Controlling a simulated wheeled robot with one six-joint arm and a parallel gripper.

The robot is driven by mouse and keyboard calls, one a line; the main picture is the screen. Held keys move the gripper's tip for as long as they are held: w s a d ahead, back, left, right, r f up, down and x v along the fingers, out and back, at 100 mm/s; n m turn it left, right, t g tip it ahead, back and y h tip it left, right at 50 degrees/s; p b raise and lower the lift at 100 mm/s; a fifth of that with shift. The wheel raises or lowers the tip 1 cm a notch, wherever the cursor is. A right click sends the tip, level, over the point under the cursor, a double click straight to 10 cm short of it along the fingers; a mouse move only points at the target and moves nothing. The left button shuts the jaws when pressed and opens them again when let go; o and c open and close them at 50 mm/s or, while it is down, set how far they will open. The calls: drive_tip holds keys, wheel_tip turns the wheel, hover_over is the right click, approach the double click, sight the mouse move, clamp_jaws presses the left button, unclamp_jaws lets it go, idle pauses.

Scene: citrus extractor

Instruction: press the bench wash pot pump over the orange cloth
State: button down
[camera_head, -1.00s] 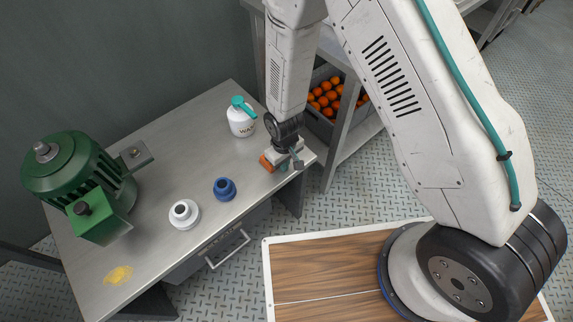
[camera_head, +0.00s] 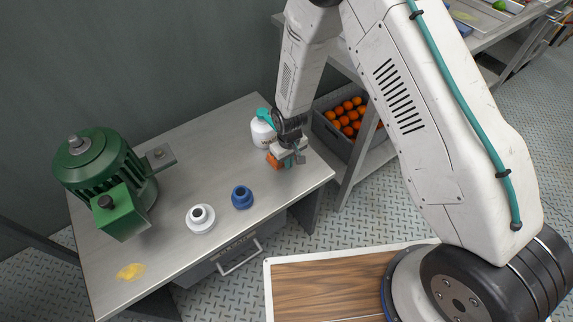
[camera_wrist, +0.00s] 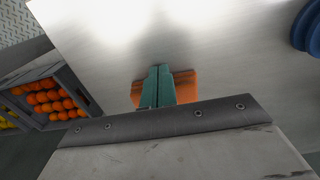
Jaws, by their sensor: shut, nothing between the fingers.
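The bench wash pot (camera_head: 262,135) is a white bottle with a teal pump head (camera_head: 264,114), upright near the back right of the steel bench. My wrist hides part of its right side. The orange cloth (camera_head: 273,161) lies on the bench in front of the pot, partly hidden by my gripper. My gripper (camera_head: 290,164) is low over the cloth, to the front right of the pot. In the wrist view its teal fingers (camera_wrist: 157,84) are shut and empty, with the cloth (camera_wrist: 186,85) showing on both sides. I cannot tell whether they touch it. The pot is out of the wrist view.
A blue flanged part (camera_head: 242,197) and a white one (camera_head: 200,218) stand on the bench. A green motor (camera_head: 100,165) stands at the left, with a yellow stain (camera_head: 130,271) in front. A grey crate of oranges (camera_head: 338,142) is on a shelf at right.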

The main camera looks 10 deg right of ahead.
drive_tip(key=s, duration=0.1)
drive_tip(key=s+d, duration=0.2)
drive_tip(key=shift+s+r, duration=0.3)
drive_tip(key=shift+r, duration=0.05)
wheel_tip(320, 180, up, 9)
drive_tip(key=shift+r, duration=0.15)
